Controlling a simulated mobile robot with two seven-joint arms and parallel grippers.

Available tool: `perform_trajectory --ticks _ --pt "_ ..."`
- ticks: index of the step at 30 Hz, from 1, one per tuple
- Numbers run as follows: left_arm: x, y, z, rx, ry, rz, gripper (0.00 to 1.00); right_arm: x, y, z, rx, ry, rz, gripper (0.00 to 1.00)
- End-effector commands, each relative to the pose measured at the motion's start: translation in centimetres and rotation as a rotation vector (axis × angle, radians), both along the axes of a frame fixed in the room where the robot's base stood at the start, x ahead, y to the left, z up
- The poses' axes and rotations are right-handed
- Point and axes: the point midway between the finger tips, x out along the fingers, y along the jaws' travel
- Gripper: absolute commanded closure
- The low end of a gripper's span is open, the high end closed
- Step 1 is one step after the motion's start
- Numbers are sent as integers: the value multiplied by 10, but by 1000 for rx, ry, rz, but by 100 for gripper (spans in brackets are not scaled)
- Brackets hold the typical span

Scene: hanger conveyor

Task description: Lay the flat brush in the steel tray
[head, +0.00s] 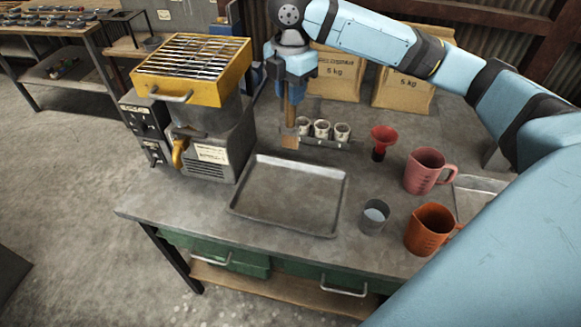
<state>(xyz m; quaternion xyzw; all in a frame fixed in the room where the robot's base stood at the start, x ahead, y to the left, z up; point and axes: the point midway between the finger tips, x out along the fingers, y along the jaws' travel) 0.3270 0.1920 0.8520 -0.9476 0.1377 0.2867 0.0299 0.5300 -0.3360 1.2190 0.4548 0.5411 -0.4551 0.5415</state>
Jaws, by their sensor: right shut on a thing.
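The flat brush (291,118) hangs upright, its brown handle up and its tan head down. My right gripper (291,98) is shut on the upper handle. The brush's lower end is beyond the far edge of the steel tray, at the left end of a small cup rack; I cannot tell whether it touches the table. The steel tray (290,196) is a shallow, empty grey rectangle on the middle of the workbench. My left gripper is not in view.
The rack holds white cups (321,129). A yellow-topped grill machine (195,105) stands left of the tray. A red funnel (382,140), a grey cup (374,217), a pink jug (427,171) and an orange jug (430,229) stand right. Paper bags (403,92) stand behind.

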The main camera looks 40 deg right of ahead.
Motion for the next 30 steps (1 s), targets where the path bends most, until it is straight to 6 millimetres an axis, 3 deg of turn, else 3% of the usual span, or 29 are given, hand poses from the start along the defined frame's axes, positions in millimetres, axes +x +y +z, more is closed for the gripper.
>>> perform_trajectory --ticks 5,18,30 --pt "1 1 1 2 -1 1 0 -1 -2 -27 -2 6 24 100" --pt "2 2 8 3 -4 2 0 -1 -1 -137 -1 4 22 100" --pt "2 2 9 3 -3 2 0 -1 -1 -177 -1 3 22 100"
